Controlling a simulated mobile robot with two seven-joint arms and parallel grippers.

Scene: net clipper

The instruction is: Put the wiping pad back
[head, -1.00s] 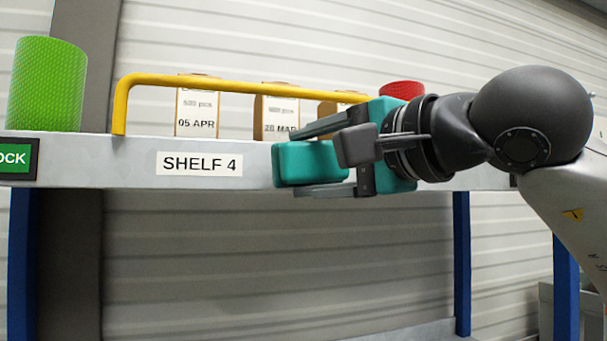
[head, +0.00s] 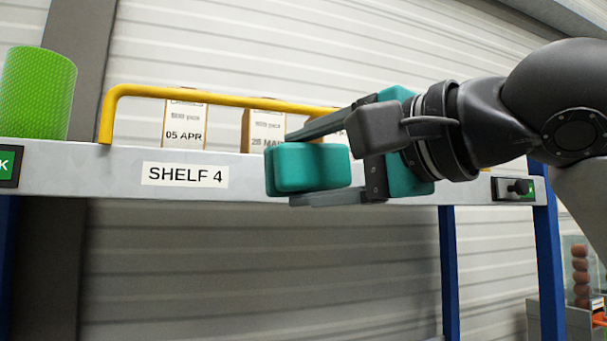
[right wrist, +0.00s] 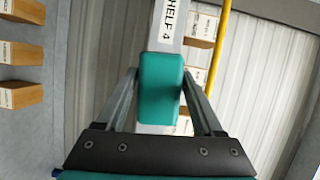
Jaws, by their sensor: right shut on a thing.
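The wiping pad is a teal rounded block (head: 308,170). My right gripper (head: 298,166) is shut on it, one finger above and one below in the head view. The pad is held in front of the edge of the shelf (head: 245,187), to the right of the "SHELF 4" label (head: 185,174). In the right wrist view the pad (right wrist: 160,88) sits between the two fingers, with the shelf edge behind it. Whether it touches the shelf is unclear. My left gripper is not in view.
A yellow rail (head: 220,98) runs along the shelf front, with dated cartons (head: 184,122) behind it. A green cylinder (head: 38,92) stands at left. A black knob box (head: 514,188) is on the shelf edge at right. Blue posts (head: 449,270) stand below.

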